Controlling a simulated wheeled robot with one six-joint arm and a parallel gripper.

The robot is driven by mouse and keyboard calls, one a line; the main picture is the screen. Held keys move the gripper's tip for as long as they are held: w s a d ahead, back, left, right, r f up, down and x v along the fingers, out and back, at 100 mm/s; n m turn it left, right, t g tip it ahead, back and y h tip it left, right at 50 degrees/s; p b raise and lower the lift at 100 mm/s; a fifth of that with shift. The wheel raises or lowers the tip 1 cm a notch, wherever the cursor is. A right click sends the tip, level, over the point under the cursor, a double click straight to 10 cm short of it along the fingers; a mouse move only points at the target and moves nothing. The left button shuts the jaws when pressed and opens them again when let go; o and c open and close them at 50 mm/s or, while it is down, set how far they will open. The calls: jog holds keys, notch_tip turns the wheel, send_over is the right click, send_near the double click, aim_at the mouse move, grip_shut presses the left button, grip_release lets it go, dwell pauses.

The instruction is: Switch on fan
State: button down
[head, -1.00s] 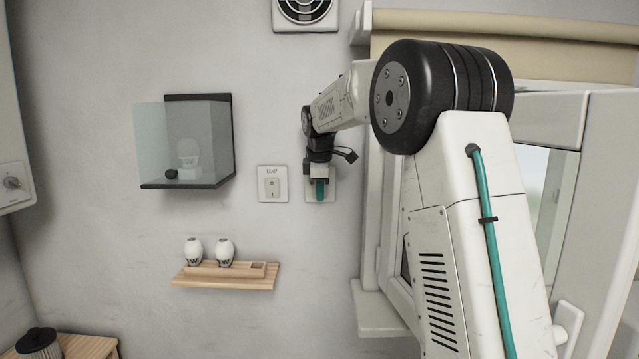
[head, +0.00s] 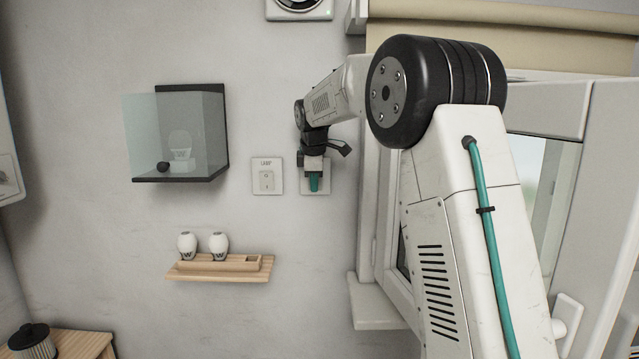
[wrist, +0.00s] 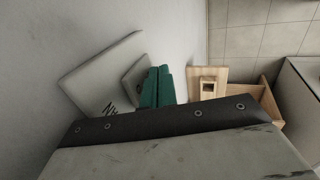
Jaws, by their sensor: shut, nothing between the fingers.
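A fan (head: 300,6) is on the wall at the top of the head view, mostly cut off by the frame edge. Below it a pale switch plate (head: 325,186) is on the wall, largely hidden behind my gripper (head: 314,186). In the wrist view this plate (wrist: 92,78) shows part of dark lettering, and its raised rocker (wrist: 135,80) lies beside my teal fingertips (wrist: 158,86). My gripper is shut and empty, in front of the plate. I cannot tell whether the fingers touch the rocker.
A switch plate marked LAMP (head: 267,176) sits just left. A glass-sided box (head: 180,181) and a wooden shelf (head: 220,277) with two white bulbs are further left. A window frame (head: 374,190) stands close on the right.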

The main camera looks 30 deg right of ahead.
jog(key=shift+d+r, duration=0.15)
jog(key=shift+r, duration=0.65)
jog(key=s+a+r, duration=0.5)
jog(key=s+r, duration=0.3)
dwell(0.6)
